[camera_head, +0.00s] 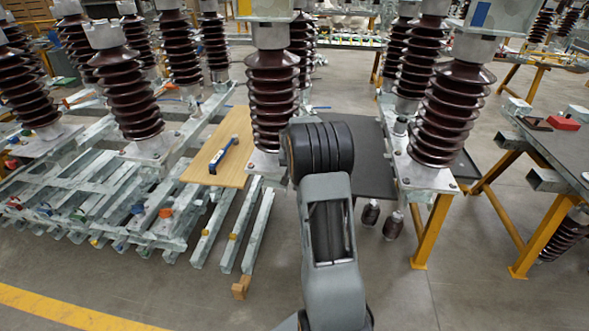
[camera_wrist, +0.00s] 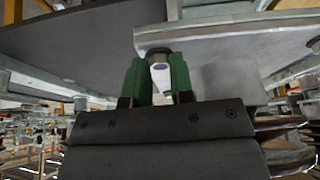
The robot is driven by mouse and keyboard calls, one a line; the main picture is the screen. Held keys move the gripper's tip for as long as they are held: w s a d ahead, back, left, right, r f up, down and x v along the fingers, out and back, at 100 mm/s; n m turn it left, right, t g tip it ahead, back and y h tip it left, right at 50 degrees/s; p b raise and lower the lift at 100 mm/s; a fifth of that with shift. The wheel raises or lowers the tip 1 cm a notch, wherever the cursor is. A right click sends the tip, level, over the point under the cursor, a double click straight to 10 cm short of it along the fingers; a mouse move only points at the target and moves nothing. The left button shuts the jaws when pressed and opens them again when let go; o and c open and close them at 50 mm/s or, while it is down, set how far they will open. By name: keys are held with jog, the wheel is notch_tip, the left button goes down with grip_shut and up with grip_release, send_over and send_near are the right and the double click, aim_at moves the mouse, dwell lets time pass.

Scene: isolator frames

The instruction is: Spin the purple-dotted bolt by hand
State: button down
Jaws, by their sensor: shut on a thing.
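In the wrist view, my gripper (camera_wrist: 159,65) has two green fingers, shut on the purple-dotted bolt (camera_wrist: 160,76). The bolt is pale, with a small purple mark near its top and a dark nut or washer above it, against the edge of a grey metal plate (camera_wrist: 215,35). The fingers stand on either side of the bolt, just under the plate. In the head view, my arm covers the gripper and the bolt, so neither shows there.
Brown ribbed insulators (camera_head: 272,95) rise around my arm. A wooden board (camera_head: 232,140) with a blue-and-white tool (camera_head: 224,154) lies to the left, beside metal rails. A dark workbench (camera_head: 560,148) stands at the right.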

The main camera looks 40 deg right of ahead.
jog(key=shift+m, duration=0.3)
jog(key=c, duration=1)
grip_release()
jog(key=v, duration=1.3)
jog(key=shift+a+r+b, duration=0.3)
jog(key=shift+r+b, duration=0.05)
jog(key=shift+b, duration=0.05)
